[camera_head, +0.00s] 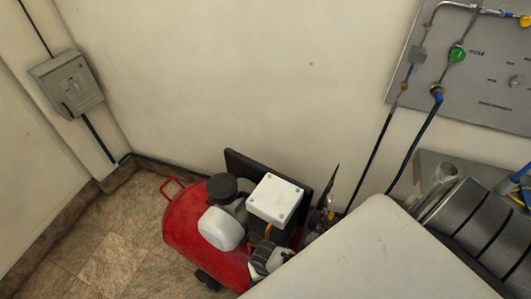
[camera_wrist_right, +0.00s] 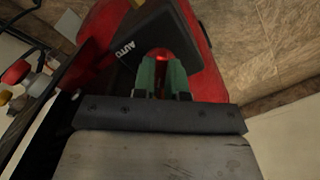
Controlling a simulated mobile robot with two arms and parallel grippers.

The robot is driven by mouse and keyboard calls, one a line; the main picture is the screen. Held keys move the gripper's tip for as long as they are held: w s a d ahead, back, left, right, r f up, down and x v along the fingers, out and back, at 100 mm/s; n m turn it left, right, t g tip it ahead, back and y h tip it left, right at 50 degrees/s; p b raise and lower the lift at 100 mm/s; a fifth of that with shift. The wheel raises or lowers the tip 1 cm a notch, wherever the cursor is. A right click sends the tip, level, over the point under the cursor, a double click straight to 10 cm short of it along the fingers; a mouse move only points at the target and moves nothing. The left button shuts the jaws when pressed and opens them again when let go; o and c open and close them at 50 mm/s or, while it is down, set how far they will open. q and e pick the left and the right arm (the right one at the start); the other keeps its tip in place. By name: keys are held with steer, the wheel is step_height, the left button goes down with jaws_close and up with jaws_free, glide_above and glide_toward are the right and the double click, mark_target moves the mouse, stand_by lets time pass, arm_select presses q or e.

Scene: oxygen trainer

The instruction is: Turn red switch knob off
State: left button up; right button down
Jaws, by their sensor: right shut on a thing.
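The red switch knob (camera_wrist_right: 160,54) shows in the right wrist view, glowing red, on a black switch box (camera_wrist_right: 128,34) marked AUTO. My right gripper (camera_wrist_right: 162,76) has green fingers, one on each side of the knob, and is shut on it. The fingers hide much of the knob, so its turn position cannot be read. The head view shows the red compressor (camera_head: 186,222) standing on the floor by the wall; the red knob cannot be made out there. My left gripper is not in view.
A grey wall switch box (camera_head: 68,84) hangs at the left in the head view. A grey hose panel (camera_head: 480,70) is on the wall at the right, with hoses running down. A silver ribbed cylinder (camera_head: 480,230) lies at the right. Tiled floor (camera_head: 75,250) is clear left of the compressor.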

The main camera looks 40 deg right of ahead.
steer(key=n, duration=0.3)
steer(key=shift+n+p, duration=0.4)
steer(key=shift+n, duration=1.9)
steer(key=shift+s+n, duration=0.1)
steer(key=shift+n, duration=0.2)
steer(key=c, duration=1.2)
jaws_free()
steer(key=shift+o, duration=0.2)
steer(key=shift+r+p, duration=0.1)
steer(key=shift+p, duration=0.2)
steer(key=shift+r, duration=0.3)
step_height(320, 180, up, 10)
steer(key=p, duration=0.2)
